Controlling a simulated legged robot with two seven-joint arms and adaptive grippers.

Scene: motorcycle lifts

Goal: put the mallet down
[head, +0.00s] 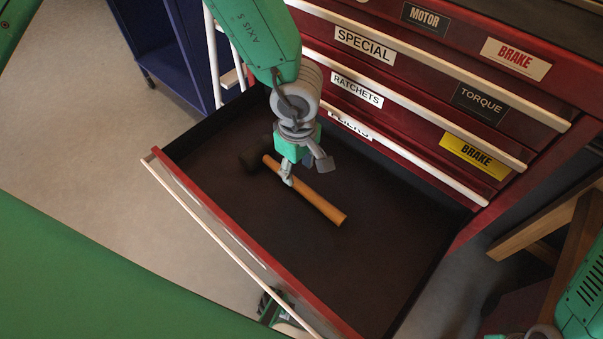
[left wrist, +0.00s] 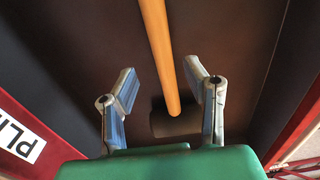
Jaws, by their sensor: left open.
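The mallet, with an orange-brown wooden handle (head: 325,207) and a dark head (head: 253,161), lies on the dark floor of an open red drawer (head: 235,237). My left gripper (head: 301,172) is open above the handle, nearer the head end. In the left wrist view the handle (left wrist: 157,50) runs between the two spread fingers (left wrist: 165,80), with a gap on each side. My right gripper does not show in either view.
The red cabinet (head: 420,62) rises behind the drawer, with several closed, labelled drawers and pale handle bars. A blue cart (head: 165,50) stands at the upper left. The drawer floor right of the mallet is clear. A wooden frame (head: 540,225) stands at the right.

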